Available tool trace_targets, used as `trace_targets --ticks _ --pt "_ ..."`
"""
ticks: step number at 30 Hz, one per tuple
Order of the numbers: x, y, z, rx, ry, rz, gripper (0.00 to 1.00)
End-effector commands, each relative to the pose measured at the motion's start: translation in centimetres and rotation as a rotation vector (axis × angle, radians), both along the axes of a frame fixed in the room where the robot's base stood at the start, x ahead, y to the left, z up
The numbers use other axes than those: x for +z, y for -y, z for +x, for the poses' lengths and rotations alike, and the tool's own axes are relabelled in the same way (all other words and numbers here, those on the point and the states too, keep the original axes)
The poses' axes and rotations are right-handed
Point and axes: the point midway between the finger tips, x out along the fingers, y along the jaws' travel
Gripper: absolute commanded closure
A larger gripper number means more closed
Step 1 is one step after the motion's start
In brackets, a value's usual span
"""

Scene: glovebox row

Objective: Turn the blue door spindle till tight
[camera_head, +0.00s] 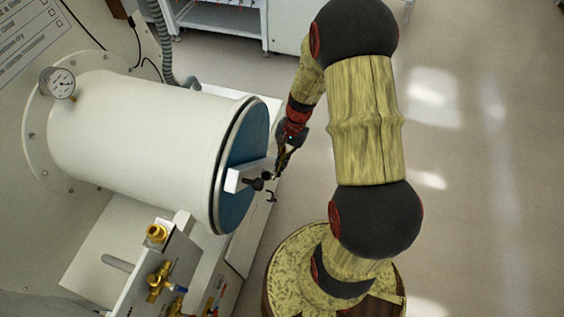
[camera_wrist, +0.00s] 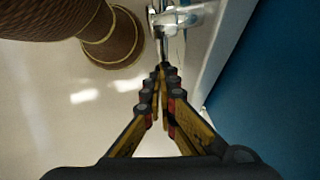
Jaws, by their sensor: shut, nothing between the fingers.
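The blue door (camera_head: 236,205) closes the end of a white cylindrical chamber (camera_head: 140,125); its blue face also fills the right of the wrist view (camera_wrist: 285,90). A white bar (camera_head: 238,180) crosses the door, with the dark spindle (camera_head: 253,184) and its handle at the middle. My gripper (camera_head: 276,174) is close beside the spindle, on its outer side. In the wrist view my gripper's fingers (camera_wrist: 162,68) meet at the tips, shut with nothing between them.
Brass valves (camera_head: 160,280) stand on a panel below the chamber. Shiny metal fittings (camera_wrist: 178,18) show beyond the fingertips in the wrist view. A gauge (camera_head: 58,83) sits on the chamber's far end. Open floor (camera_head: 480,200) lies to the right.

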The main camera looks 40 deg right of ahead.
Motion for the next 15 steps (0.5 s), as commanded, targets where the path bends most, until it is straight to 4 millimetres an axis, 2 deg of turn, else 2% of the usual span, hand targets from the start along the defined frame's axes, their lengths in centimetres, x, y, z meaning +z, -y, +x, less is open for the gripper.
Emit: trace_targets --ticks 15 --pt "-3.0 -1.5 -1.2 -0.002 -0.292 0.374 1.00"
